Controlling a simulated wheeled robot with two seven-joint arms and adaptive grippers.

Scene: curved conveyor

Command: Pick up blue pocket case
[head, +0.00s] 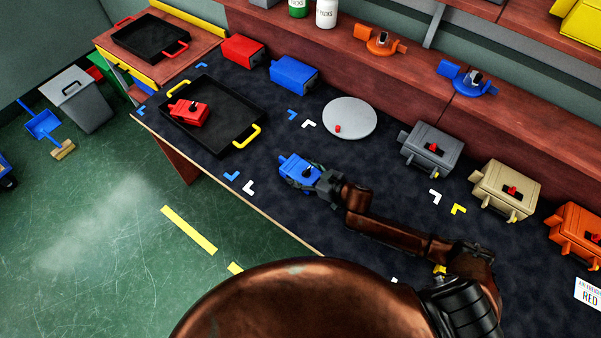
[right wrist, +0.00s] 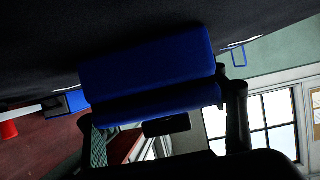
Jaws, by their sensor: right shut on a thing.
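The blue pocket case (head: 297,168) is a small blue box with a dark part on top, near the middle of the dark work surface in the head view. My right gripper (head: 325,182) reaches it from the right and is shut on it. In the right wrist view the blue case (right wrist: 150,65) fills the middle, between the fingers of my right gripper (right wrist: 165,110). I cannot tell whether the case still touches the surface. My left gripper is in neither view.
A black tray (head: 222,150) with yellow handles holds a red case (head: 188,113). A grey round plate (head: 350,120) lies behind the blue case. Grey (head: 431,150), tan (head: 505,189) and orange (head: 577,230) boxes stand to the right. Blue (head: 293,74) and red (head: 243,48) boxes stand behind.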

